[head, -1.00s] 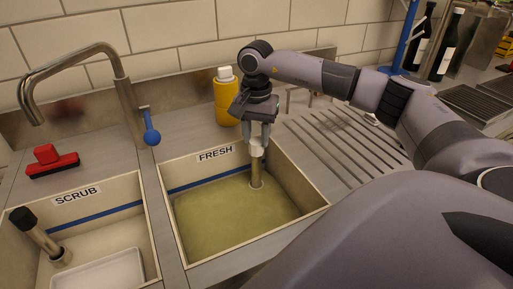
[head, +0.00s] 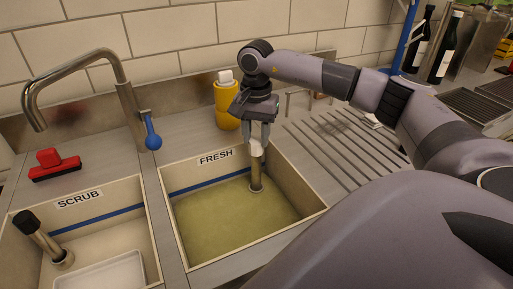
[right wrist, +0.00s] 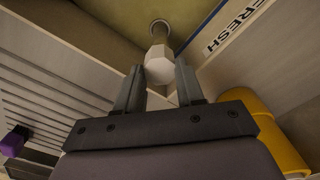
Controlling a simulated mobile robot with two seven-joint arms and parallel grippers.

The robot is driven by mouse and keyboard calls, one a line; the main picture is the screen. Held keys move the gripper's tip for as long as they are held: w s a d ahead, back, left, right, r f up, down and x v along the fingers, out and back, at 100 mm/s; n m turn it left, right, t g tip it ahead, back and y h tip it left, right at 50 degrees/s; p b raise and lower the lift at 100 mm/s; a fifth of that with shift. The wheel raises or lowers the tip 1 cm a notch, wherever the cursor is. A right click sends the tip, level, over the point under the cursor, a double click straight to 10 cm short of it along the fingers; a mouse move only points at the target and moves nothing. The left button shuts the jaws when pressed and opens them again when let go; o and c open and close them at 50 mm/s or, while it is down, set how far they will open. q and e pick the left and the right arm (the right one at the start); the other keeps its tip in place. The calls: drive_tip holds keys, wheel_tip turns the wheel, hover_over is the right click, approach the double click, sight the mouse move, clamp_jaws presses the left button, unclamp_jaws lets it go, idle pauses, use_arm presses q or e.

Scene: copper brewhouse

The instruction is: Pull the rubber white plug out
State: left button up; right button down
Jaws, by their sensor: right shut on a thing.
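The white plug (head: 257,148) is the pale faceted top of an upright metal standpipe (head: 256,174) in the basin labelled FRESH (head: 216,158). The pipe stands in greenish, cloudy water (head: 235,215), its foot near the basin's back right. My right gripper (head: 258,141) points down from above and is shut on the white plug, with a finger on either side. The right wrist view shows the plug (right wrist: 159,65) between the fingertips, in line with the pipe below. My left gripper is not in view.
On the left, the SCRUB basin (head: 143,235) holds a black-topped standpipe (head: 38,234) and a white tray (head: 108,272). A faucet (head: 75,62) with a blue lever, a red brush (head: 52,165) and a yellow bottle (head: 226,108) stand behind. A ribbed drainboard (head: 335,140) lies to the right.

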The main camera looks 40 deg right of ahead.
drive_tip(key=shift+r+p, duration=1.95)
drive_tip(key=shift+r, duration=0.45)
